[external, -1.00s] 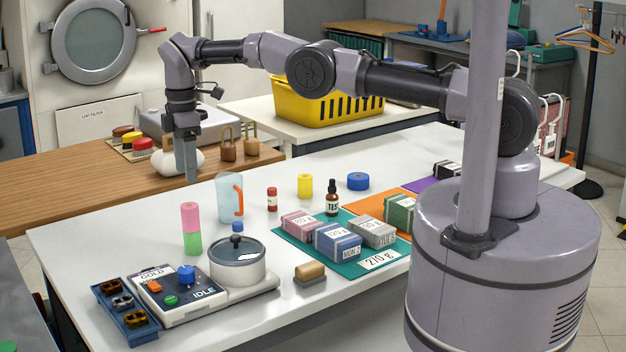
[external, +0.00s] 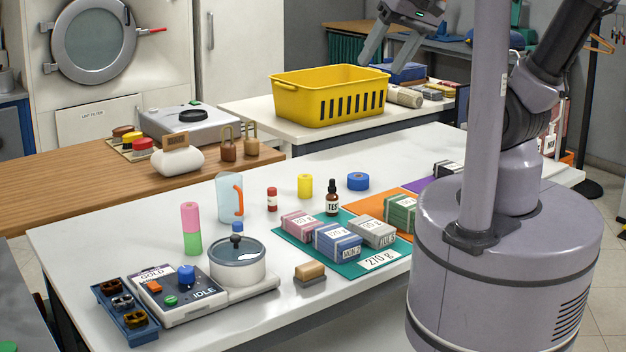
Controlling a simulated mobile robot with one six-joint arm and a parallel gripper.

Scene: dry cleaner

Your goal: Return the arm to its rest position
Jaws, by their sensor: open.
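My gripper (external: 391,45) is at the top of the external view, right of centre, raised above and behind the right end of the yellow basket (external: 325,100). Its two fingers are spread apart with nothing between them. The arm is folded back up toward my column on the right, and its upper part runs out of the top of the picture. My gripper touches nothing that I can see.
The white table (external: 130,225) holds a device with a glass-lidded pot (external: 237,262), a clear jug (external: 230,197), small bottles and labelled bundles on a green mat (external: 300,240). A wooden counter (external: 80,190) holds a white rounded item (external: 177,160). Space above the tables is clear.

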